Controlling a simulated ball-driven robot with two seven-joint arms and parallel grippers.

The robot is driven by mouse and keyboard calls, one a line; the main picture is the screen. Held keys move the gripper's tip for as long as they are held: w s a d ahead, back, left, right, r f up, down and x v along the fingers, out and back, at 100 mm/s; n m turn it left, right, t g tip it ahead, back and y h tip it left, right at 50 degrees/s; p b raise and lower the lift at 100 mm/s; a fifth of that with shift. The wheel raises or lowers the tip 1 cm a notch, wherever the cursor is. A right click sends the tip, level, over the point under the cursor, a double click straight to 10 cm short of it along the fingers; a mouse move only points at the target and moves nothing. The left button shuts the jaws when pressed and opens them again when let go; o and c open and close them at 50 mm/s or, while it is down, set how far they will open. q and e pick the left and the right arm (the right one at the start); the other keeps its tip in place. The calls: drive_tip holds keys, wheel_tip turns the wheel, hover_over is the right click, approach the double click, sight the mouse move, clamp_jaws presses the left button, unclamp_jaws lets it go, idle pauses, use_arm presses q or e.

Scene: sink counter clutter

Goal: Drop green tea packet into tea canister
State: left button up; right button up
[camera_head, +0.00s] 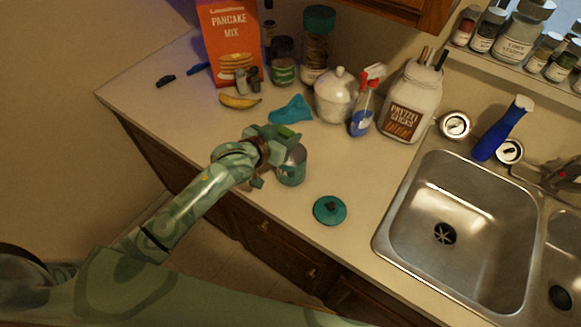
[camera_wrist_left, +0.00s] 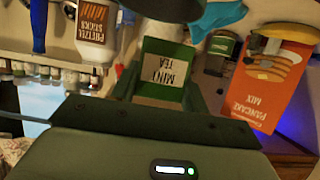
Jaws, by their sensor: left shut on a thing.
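My left gripper (camera_head: 279,140) is shut on a green tea packet (camera_head: 288,132). In the left wrist view the packet (camera_wrist_left: 166,70) shows a pale label reading "MINT TEA", upside down, between the fingers. The teal tea canister (camera_head: 291,172) stands on the counter with its top open. My left gripper is at the canister's upper left rim, with the packet above its far side; I cannot tell whether they touch. The teal lid (camera_head: 330,210) with a dark knob lies on the counter to the lower right of the canister. My right gripper is not in view.
Behind are a teal cloth (camera_head: 291,110), a banana (camera_head: 240,102), a white sugar bowl (camera_head: 335,97), a spray bottle (camera_head: 362,118), a pretzel jar (camera_head: 408,110) and a pancake mix box (camera_head: 229,45). The sink (camera_head: 455,220) is at right. Counter between canister and sink is mostly clear.

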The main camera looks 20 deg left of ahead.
use_arm(q)
drive_tip(key=o, duration=1)
drive_tip(key=shift+o, duration=0.2)
drive_tip(key=p+v, duration=0.1)
drive_tip(key=v, duration=1.5)
drive_tip(key=shift+r+p, duration=0.15)
drive_tip(key=shift+p, duration=0.25)
drive_tip(key=shift+s, duration=0.1)
